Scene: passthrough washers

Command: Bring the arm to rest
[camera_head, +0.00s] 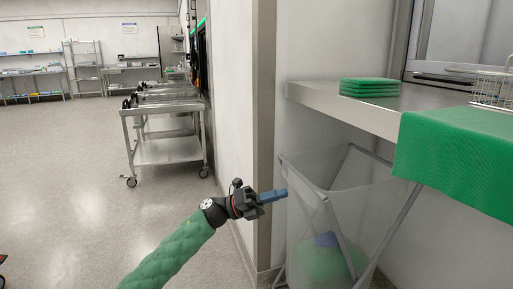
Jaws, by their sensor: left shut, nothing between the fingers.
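My left arm, in a green padded sleeve, reaches in from the bottom of the head view. Its left gripper (272,196) has blue fingers that are shut with nothing between them. The gripper points right, in front of the wall corner and at the upper left of a translucent hamper (306,222). I cannot tell whether it touches the hamper. My right gripper is not in view.
The hamper holds something green and blue. A steel counter (330,105) above it carries folded green cloths (369,88), a draped green cloth (460,155) and a wire basket (493,90). Steel carts (168,152) stand along the wall. The left floor is open.

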